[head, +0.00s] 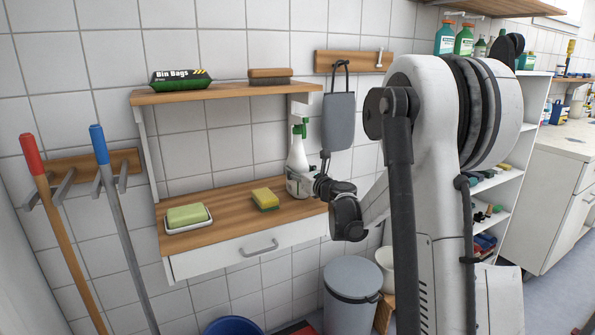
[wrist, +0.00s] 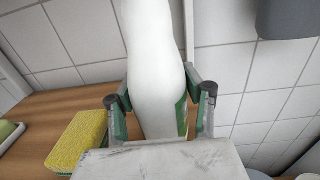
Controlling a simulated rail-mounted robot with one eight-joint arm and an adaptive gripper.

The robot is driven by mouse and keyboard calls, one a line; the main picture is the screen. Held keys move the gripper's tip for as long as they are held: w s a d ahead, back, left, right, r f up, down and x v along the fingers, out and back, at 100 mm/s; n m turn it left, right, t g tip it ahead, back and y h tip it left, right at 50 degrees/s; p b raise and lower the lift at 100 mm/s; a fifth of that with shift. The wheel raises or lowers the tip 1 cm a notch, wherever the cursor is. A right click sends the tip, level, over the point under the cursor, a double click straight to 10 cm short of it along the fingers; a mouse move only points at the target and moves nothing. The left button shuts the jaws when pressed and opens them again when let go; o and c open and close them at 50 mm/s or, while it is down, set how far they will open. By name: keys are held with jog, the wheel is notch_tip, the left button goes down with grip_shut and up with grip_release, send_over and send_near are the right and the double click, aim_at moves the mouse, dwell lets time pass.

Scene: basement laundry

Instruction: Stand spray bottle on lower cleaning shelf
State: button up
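The white spray bottle (head: 297,156) with a green spray head is upright at the right end of the wooden lower shelf (head: 232,207). My gripper (head: 303,180) reaches it from the right, low on its body. In the wrist view the bottle (wrist: 155,60) fills the space between the fingers of my gripper (wrist: 158,92), which press close on both sides. The gripper looks shut on it. The bottle's base is partly hidden, so I cannot tell whether it touches the shelf or is just above it.
A yellow sponge (head: 265,199) lies left of the bottle, and a soap dish (head: 188,218) further left. The upper shelf (head: 222,94) holds bin bags (head: 181,79) and a brush (head: 270,76). A grey dustpan (head: 338,121) hangs right of the bottle.

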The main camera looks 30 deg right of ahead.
jog(key=o, duration=0.4)
jog(key=shift+c, duration=0.2)
jog(key=shift+r, duration=0.1)
